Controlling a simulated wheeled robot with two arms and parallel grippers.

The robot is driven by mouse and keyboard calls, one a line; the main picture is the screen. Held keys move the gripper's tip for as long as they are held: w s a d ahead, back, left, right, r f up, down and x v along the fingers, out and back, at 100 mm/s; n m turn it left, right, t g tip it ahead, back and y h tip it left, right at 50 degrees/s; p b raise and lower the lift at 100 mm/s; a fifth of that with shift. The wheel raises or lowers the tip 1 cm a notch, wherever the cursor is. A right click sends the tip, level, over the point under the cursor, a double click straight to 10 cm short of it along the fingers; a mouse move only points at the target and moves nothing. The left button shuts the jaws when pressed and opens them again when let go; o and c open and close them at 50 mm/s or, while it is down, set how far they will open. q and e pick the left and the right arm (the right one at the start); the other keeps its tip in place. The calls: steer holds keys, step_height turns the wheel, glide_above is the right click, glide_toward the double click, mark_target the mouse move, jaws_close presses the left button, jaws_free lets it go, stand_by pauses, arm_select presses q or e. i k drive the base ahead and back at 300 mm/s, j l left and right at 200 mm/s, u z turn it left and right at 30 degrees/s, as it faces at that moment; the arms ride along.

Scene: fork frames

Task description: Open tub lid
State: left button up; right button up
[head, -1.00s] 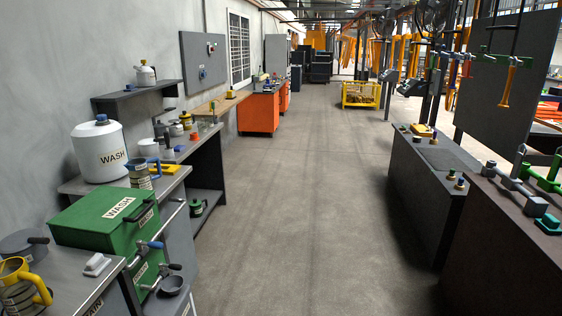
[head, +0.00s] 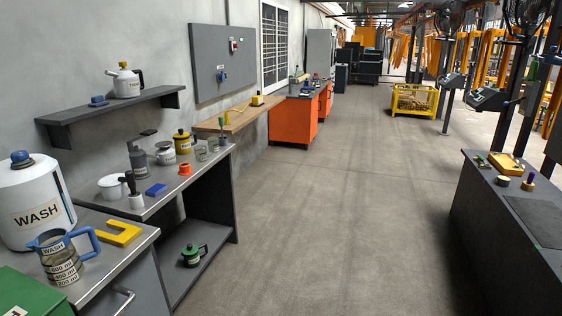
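A green tub-like box (head: 32,296) shows only as a corner of its flat top at the bottom left edge, with a bit of a white label. The top looks closed in the part that shows; its front, sides and any handle are out of frame. Neither of my grippers is in view.
A white WASH canister (head: 30,205) and a clear jug with a blue handle (head: 62,265) stand on the left bench. A yellow U-shaped piece (head: 122,234) lies beside them. The floor aisle (head: 330,220) is clear. A dark bench (head: 510,220) stands at the right.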

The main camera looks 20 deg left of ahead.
mark_target(111, 180)
steer(key=i+u, duration=0.3)
steer(key=i, duration=0.15)
steer(key=i+l+u, duration=0.1)
steer(key=i+u, duration=0.15)
steer(key=i, duration=0.15)
steer(key=i+l+u, duration=0.3)
steer(key=i+j, duration=0.1)
